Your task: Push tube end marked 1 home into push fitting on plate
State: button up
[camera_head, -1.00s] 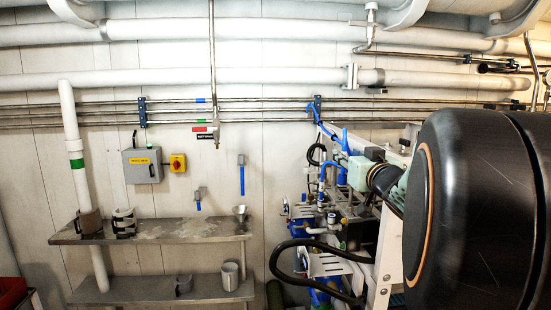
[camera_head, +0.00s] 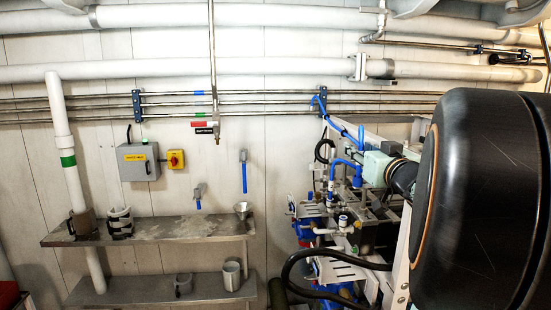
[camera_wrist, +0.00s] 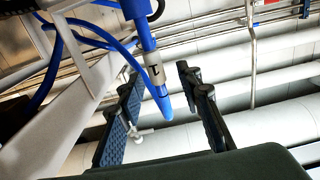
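A blue tube end (camera_wrist: 163,106) with a grey band carrying a dark mark hangs down in the wrist view; I cannot read the mark surely. My gripper (camera_wrist: 158,84) is open, with one dark finger on each side of the tube end in the picture. Clear gaps show on both sides, and I cannot tell whether the tube is at finger depth. In the head view, blue tubes (camera_head: 346,130) arch over the equipment rack beside my arm. I cannot make out the push fitting or its plate for certain; a slotted metal plate (camera_head: 313,209) shows on the rack.
More blue tubes (camera_wrist: 85,37) and a pale frame beam (camera_wrist: 65,95) lie left of my gripper in the wrist view. A black hose (camera_head: 300,262) loops before the rack. A steel shelf (camera_head: 190,230) stands at left. Pipes (camera_head: 230,68) run along the wall.

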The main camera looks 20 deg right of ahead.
grip_shut()
jog(key=shift+r, duration=0.1)
